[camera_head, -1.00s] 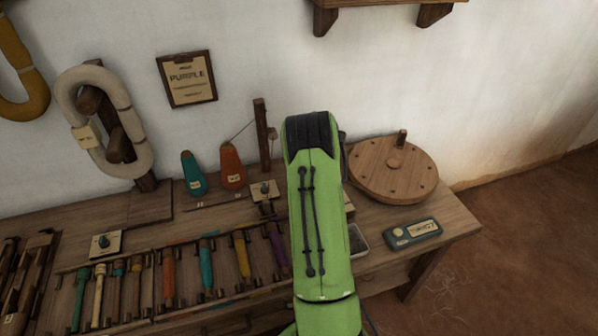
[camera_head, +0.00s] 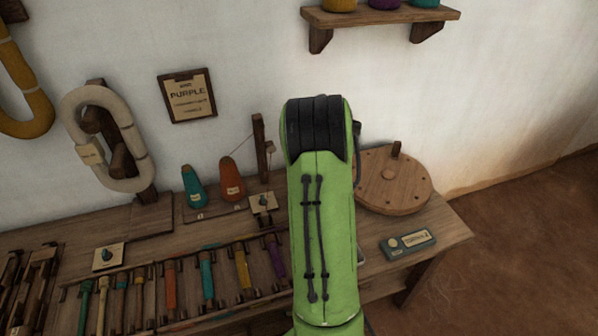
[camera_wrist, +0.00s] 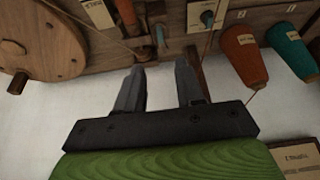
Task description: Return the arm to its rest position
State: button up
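My green arm (camera_head: 325,220) stands upright in front of the wooden bench in the head view, its black joint at the top. My gripper (camera_wrist: 160,75) shows in the wrist view with its two grey fingers apart and nothing between them. The wrist picture looks upside down, with the bench along the top and the wall below. The fingers show in front of the white wall and the bench's edge. In the head view my gripper is hidden behind the arm.
The bench holds a round wooden wheel (camera_head: 392,180), a teal device (camera_head: 407,243), an orange cone (camera_head: 231,180), a teal cone (camera_head: 194,187) and a rack of several coloured bobbins (camera_head: 207,273). A shelf (camera_head: 380,16) and a "PURPLE" board (camera_head: 187,96) are on the wall. Floor at right is clear.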

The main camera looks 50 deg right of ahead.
jog(key=shift+v, duration=1.15)
jog(key=shift+a, duration=0.1)
